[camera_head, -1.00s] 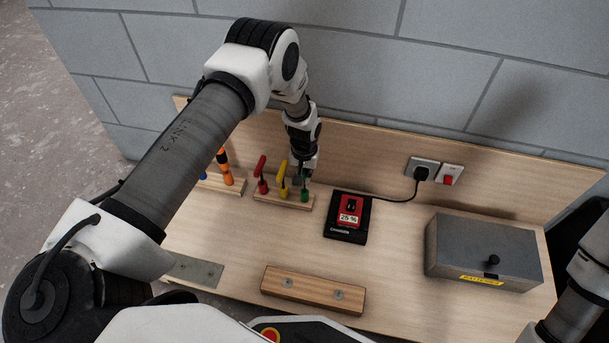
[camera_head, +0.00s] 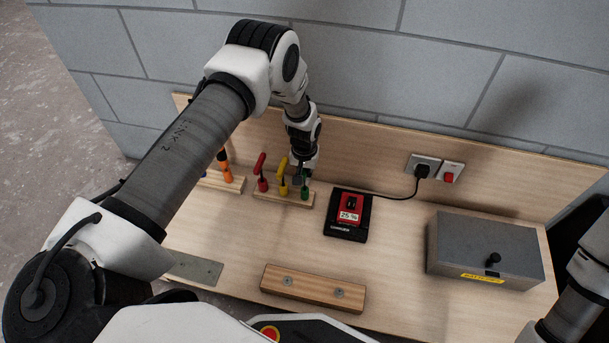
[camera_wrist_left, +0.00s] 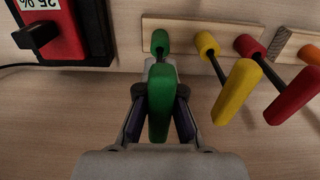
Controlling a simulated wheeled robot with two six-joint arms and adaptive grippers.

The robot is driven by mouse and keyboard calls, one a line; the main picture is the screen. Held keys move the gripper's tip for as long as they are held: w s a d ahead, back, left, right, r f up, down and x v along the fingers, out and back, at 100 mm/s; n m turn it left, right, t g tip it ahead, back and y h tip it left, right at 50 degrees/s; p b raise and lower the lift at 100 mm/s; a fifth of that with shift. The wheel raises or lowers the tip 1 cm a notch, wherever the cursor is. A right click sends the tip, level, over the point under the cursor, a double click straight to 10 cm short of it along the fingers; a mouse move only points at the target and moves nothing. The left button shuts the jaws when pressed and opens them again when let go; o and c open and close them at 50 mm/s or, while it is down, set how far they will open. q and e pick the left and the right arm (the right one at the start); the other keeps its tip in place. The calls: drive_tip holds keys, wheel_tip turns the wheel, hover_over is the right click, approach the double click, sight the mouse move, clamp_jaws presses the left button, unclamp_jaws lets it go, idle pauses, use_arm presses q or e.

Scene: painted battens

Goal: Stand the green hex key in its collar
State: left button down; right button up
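The green hex key (camera_wrist_left: 160,105) is between the fingertips of my left gripper (camera_wrist_left: 160,92), which look closed against both sides of its handle. The green collar (camera_wrist_left: 160,42) is on a small wooden batten (camera_head: 268,197), just beyond the handle in the wrist view. The key's lower end lines up with the collar; the handle hides much of the shaft, so I cannot tell how deep it sits. In the head view, the green collar (camera_head: 304,195) shows directly below my left gripper. My right gripper is out of view; only part of that arm shows at the right edge.
Yellow (camera_head: 283,173) and red (camera_head: 261,166) hex keys stand close beside on the same batten. An orange-handled tool (camera_head: 227,174) stands on a batten further left. A charger (camera_head: 347,228) with a cable is at the right. A grey box (camera_head: 480,250) stands further right.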

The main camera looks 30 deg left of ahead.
use_arm(q)
drive_tip(key=shift+f+b, duration=0.3)
drive_tip(key=shift+f, duration=0.25)
idle(0.4)
drive_tip(key=shift+f, duration=0.35)
drive_tip(key=c, duration=1.2)
unclamp_jaws()
drive_tip(key=shift+c, duration=0.2)
wheel_tip(320, 180, up, 8)
drive_tip(key=shift+f, duration=0.25)
